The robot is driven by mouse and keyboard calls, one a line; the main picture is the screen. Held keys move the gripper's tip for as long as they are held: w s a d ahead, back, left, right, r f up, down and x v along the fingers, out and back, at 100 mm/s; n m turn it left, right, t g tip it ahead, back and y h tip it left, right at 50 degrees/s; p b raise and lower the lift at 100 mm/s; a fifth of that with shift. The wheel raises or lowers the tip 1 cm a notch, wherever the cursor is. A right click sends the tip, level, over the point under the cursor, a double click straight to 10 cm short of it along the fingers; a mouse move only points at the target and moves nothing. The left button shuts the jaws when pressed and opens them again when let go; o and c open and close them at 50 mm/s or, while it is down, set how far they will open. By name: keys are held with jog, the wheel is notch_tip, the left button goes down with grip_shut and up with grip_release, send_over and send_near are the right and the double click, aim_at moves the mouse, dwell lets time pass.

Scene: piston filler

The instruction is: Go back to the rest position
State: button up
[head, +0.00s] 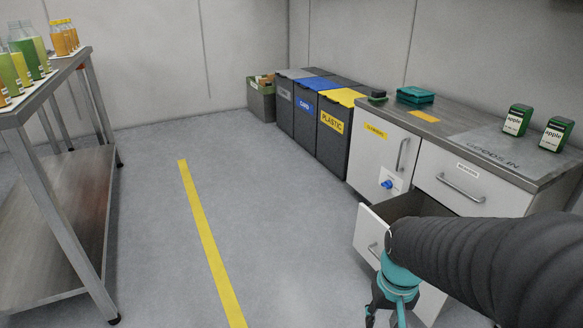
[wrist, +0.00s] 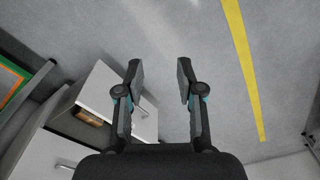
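My gripper (wrist: 159,75) is open and empty in the wrist view, with both fingers apart above the grey floor. In the head view my gripper (head: 385,318) is at the bottom right, partly cut off by the frame edge. It hangs in front of the open drawer (head: 368,235) of the cabinet. The open drawer also shows in the wrist view (wrist: 118,95), to the left of the fingers, with something brownish inside. No contact between the fingers and the drawer is visible.
A cabinet (head: 505,197) stands right, with two green apple boxes (head: 517,120) (head: 557,133) and a teal case (head: 416,95) on top. Bins (head: 335,125) stand at the back. A steel table (head: 55,92) with bottles stands left. The floor around the yellow line (head: 205,235) is clear.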

jog(key=s+a+r+t+p, duration=0.1)
jog(key=s+r+t, duration=0.1)
jog(key=r, duration=0.6)
jog(key=s+a+r+n+t+p, duration=0.1)
jog(key=s+r+t+p, duration=0.1)
jog(key=r, duration=0.6)
jog(key=shift+s+r+t, duration=0.3)
jog(key=shift+s+t, duration=0.1)
jog(key=shift+t, duration=0.1)
jog(key=shift+a, duration=0.1)
